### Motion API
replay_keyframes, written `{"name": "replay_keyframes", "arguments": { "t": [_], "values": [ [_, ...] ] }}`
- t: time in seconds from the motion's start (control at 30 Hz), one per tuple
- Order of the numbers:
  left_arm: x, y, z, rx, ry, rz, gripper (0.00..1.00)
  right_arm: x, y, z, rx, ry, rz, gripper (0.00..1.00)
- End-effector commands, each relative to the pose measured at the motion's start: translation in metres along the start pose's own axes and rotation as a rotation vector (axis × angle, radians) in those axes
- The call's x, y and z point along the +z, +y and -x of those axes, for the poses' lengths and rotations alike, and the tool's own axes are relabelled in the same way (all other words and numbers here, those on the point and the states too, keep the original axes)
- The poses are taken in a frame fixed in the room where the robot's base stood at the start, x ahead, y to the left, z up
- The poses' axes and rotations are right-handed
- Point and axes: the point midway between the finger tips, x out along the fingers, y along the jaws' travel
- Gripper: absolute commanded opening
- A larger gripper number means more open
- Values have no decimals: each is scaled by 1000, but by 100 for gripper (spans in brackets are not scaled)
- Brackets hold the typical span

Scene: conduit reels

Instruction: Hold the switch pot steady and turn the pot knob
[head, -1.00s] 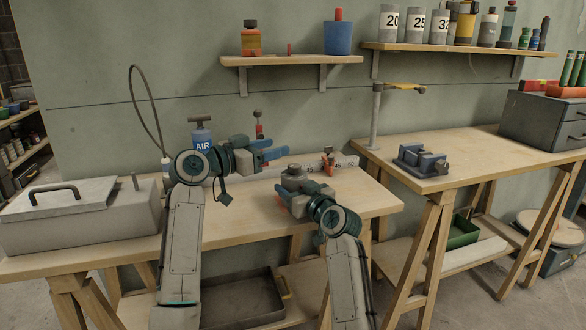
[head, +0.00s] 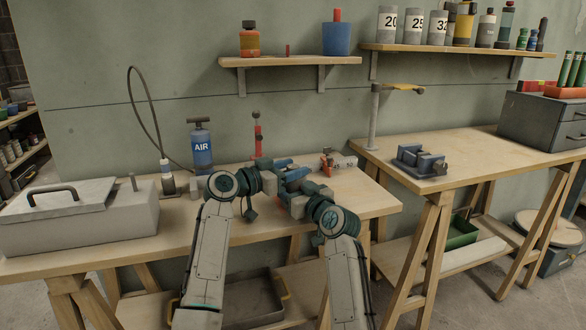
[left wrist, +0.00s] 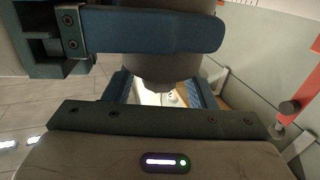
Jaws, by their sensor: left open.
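My left gripper (head: 292,173) is open in front of me, over the front right part of the left bench. In the left wrist view its two blue fingers (left wrist: 162,90) stand on either side of the rounded end of a dark grey body, which I take for the switch pot (left wrist: 172,68). I cannot tell whether they touch it. A broad blue finger of my right gripper (left wrist: 150,31) lies across the grey body. In the head view my right gripper (head: 299,192) meets the left one, and the arms hide most of the pot and its knob.
A grey lidded box (head: 75,222) stands at the left of the bench. A blue AIR bottle (head: 201,148) and a red post (head: 257,138) stand behind the grippers. A blue vise (head: 420,161) is on the right bench.

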Motion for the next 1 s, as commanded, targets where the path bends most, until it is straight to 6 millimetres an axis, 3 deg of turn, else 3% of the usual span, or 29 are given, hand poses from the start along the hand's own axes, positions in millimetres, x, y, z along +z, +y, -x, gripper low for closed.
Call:
{"name": "replay_keyframes", "arguments": {
  "t": [0.37,0.6,0.77,1.0],
  "values": [
    [0,1,-7,1,0,-1,51,0,0,0,0,0,0,34],
    [0,0,-7,1,0,-1,8,0,0,0,0,-1,0,34],
    [0,1,-7,-9,0,0,7,0,0,0,0,-1,0,34],
    [0,2,-8,-154,0,0,7,0,0,0,0,-1,1,34]
  ]
}}
